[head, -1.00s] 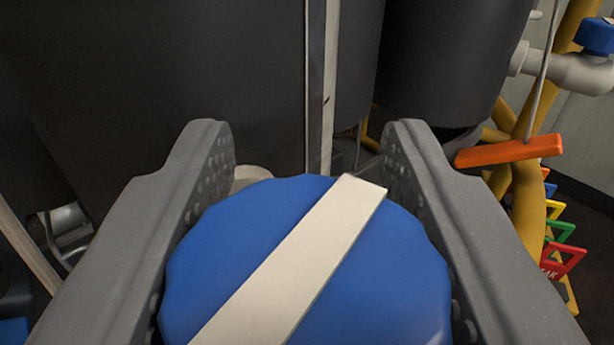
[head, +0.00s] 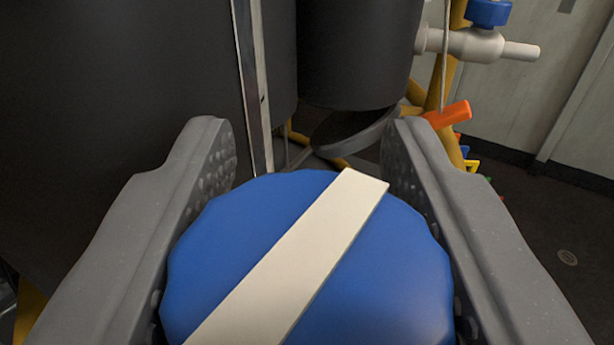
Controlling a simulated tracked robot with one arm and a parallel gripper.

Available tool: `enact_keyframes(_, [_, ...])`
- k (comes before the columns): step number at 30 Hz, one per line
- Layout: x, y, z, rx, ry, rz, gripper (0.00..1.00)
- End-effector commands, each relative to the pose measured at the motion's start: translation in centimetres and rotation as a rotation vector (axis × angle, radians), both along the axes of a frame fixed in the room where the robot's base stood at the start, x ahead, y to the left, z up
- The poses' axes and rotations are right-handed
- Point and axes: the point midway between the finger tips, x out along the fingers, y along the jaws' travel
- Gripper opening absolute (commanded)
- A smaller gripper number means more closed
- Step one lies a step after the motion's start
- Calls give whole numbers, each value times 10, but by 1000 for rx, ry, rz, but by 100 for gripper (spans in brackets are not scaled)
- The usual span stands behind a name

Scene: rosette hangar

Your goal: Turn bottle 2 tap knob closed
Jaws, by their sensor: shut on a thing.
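A round blue tap knob (head: 235,235) with a pale stripe (head: 300,250) fills the lower middle of the head view. The stripe runs diagonally from lower left to upper right. My gripper (head: 308,160) is shut on this knob, with one grey finger on each side of it. The pipe or valve body under the knob is hidden. Which bottle the knob belongs to cannot be told. Large dark cylinders (head: 355,50) stand behind it.
A second blue knob (head: 489,12) sits on a white pipe (head: 480,46) at the upper right. Yellow tubing, an orange bar (head: 450,114) and coloured tags hang nearby. A pale metal upright (head: 254,90) stands behind the knob. Dark floor (head: 545,225) shows open at right.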

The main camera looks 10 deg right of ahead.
Motion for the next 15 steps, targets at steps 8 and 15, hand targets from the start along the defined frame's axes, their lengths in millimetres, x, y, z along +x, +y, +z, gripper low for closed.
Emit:
enact_keyframes(8, [-1,-1,2,0,2,-104,16])
enact_keyframes(15, [-1,-3,2,3,0,-179,16])
